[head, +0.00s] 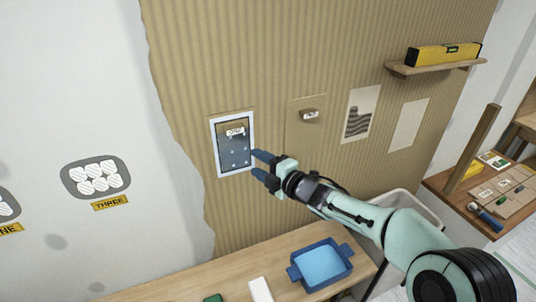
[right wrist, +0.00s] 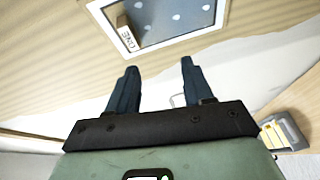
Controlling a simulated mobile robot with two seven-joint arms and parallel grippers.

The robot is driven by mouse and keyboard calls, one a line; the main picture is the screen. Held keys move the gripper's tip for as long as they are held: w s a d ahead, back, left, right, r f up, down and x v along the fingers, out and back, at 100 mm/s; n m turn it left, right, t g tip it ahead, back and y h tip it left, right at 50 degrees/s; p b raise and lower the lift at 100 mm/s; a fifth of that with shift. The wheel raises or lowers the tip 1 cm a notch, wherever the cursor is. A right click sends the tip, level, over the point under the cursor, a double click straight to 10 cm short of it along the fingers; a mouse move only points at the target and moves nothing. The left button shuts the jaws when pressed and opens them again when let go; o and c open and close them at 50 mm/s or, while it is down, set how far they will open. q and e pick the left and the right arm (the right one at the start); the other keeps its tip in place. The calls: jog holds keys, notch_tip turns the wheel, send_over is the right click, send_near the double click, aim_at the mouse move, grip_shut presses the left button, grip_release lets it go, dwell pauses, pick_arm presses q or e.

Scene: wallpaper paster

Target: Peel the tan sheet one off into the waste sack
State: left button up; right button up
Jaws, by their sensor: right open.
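A blue dotted panel in a white frame (head: 220,160) is on the wall, with a tab reading ONE (head: 235,131); the tab also shows in the right wrist view (right wrist: 126,36). Right of it a plain tan sheet (head: 304,145) lies flat on the tan ribbed wall, with a small tab (head: 309,115) whose text I cannot read. My right gripper (head: 264,164) is open and empty, its fingers near the framed panel's lower right corner, apart from the tab. A pale open-topped container (head: 402,200), perhaps the waste sack, stands partly hidden behind my right arm. My left gripper is out of view.
A wooden bench (head: 185,285) below holds a blue tray (head: 291,274). A shelf (head: 437,67) carries a yellow level (head: 443,54). Two more sheets, one wavy-patterned (head: 361,114) and one pale (head: 408,124), are at right. A side table (head: 450,189) holds samples.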

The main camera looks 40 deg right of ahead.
aim_at(233, 131)
notch_tip(233, 131, up, 4)
jog(key=d+n, duration=0.1)
jog(key=n, duration=0.1)
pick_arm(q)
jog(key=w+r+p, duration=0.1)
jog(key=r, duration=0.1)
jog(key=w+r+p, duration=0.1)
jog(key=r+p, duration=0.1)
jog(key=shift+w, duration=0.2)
pick_arm(e)
jog(key=shift+m+t, duration=0.3)
jog(key=shift+t, duration=0.1)
jog(key=w, duration=0.4)
jog(key=w+a, duration=0.1)
jog(key=w, duration=0.7)
jog(key=shift+a, duration=0.25)
jog(key=shift+s, duration=0.1)
grip_shut()
